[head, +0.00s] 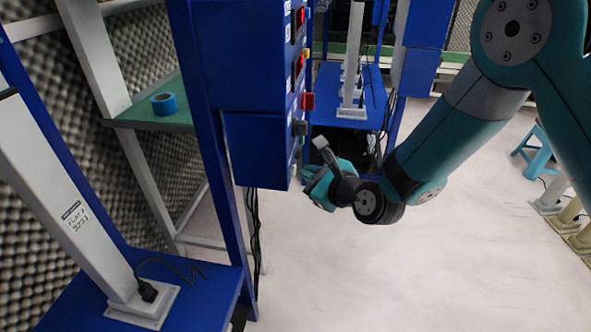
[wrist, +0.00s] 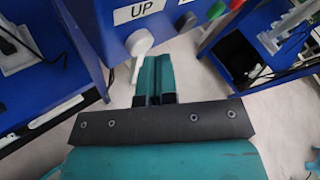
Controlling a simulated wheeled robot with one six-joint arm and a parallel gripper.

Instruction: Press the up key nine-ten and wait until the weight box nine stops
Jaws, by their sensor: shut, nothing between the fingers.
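A blue control box (head: 255,140) with buttons on its right-hand face stands at the middle left in the head view. In the wrist view, a pale round key (wrist: 139,42) sits on the blue face below a white label reading UP (wrist: 137,12). The key's number is not readable. My gripper (wrist: 153,62) is shut and empty, its teal fingertips close below and right of the pale key. I cannot tell whether they touch it. In the head view my gripper (head: 310,176) is beside the box's lower right edge. I cannot identify weight box nine.
Red displays (head: 299,66) and a red button (head: 308,101) are higher on the box. A white post (head: 70,210) marked FLAT 2 stands on a blue base at left. A blue tape roll (head: 164,103) lies on a green shelf.

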